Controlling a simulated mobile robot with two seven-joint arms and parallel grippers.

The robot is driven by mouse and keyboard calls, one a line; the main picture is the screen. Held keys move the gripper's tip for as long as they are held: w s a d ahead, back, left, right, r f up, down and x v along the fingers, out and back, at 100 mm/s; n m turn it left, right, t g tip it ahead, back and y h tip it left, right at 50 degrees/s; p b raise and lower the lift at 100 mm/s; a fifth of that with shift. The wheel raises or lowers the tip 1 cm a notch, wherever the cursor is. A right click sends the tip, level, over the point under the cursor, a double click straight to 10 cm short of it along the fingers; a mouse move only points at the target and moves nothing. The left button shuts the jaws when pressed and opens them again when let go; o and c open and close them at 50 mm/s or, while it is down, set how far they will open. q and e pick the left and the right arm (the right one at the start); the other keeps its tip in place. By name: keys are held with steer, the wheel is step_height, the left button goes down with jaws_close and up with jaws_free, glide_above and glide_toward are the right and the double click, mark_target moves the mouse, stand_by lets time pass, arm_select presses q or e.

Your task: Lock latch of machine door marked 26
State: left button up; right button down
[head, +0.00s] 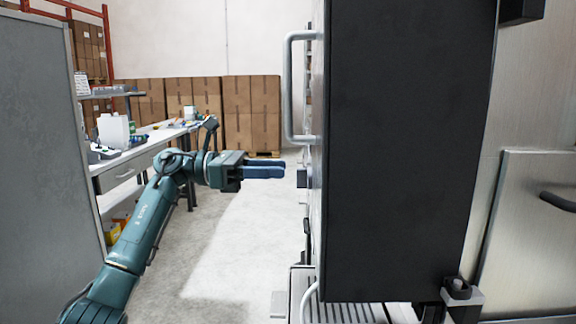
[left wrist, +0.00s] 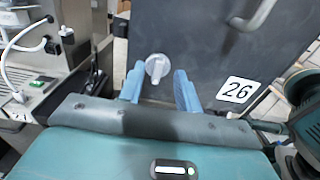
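The dark machine door (head: 405,150) stands swung out and fills the middle of the head view. In the left wrist view its face (left wrist: 200,35) carries a white label 26 (left wrist: 237,90). A light grey latch knob (left wrist: 157,68) with a raised grip sits on that face, left of the label. My left gripper (head: 284,169) points at the door's left face. It is open and empty. In the left wrist view its blue fingers (left wrist: 159,82) stand left and right of the knob, with gaps visible. Finger depth relative to the knob is unclear. My right gripper is not in view.
A bar handle (head: 290,90) sticks out from the door above the latch; it also shows in the left wrist view (left wrist: 257,14). A workbench (head: 140,155) stands at the left, with cardboard boxes (head: 250,115) behind. The floor (head: 220,255) between is clear.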

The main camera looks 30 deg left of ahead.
mark_target(304, 178)
arm_select(q)
steer(key=x, duration=0.3)
steer(key=shift+w+d, duration=0.1)
steer(key=shift+d, duration=0.1)
jaws_close()
